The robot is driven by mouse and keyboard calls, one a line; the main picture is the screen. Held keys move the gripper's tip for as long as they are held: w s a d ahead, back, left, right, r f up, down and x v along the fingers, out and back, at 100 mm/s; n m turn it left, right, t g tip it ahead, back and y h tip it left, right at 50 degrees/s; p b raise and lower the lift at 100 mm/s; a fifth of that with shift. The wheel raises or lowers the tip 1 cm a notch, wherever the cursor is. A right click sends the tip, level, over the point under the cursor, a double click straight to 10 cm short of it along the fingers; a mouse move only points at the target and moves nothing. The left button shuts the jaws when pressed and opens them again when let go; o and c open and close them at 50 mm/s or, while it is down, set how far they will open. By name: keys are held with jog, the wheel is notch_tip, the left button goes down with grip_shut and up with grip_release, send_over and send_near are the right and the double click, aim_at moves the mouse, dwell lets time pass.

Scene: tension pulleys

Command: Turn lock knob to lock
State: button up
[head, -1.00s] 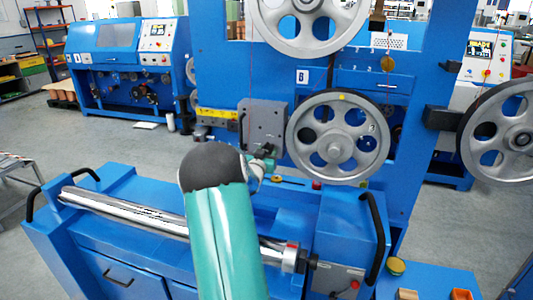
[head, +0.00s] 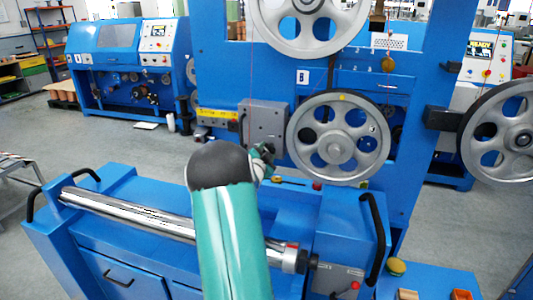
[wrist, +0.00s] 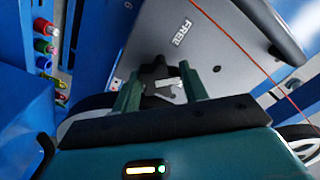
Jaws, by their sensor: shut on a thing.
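The lock knob (wrist: 158,74) is small and dark, with a white pointer mark (wrist: 165,82), on a grey plate (wrist: 225,65) lettered FREE. In the wrist view it lies between the two teal fingers of my gripper (wrist: 160,90), which are shut on it. The plate looks tilted in that view, and the fingers hide part of the knob's sides. In the head view the grey box (head: 264,118) is on the blue frame. My gripper (head: 264,156) is at its lower edge, partly behind my arm, and the knob cannot be made out there.
A large spoked pulley (head: 338,138) is just right of the box, with another pulley (head: 308,20) above. A thin red line (wrist: 245,55) crosses the wrist view near the plate. Coloured buttons (wrist: 45,46) are at left. A shiny roller (head: 130,214) lies below on the blue bench.

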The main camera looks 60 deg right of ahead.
jog(key=shift+m, duration=4.3)
jog(key=shift+a, duration=0.1)
jog(key=o, duration=0.9)
jog(key=shift+o, duration=0.2)
jog(key=s+a, duration=0.2)
jog(key=a, duration=1.1)
jog(key=shift+a, duration=0.3)
jog(key=shift+s, duration=0.1)
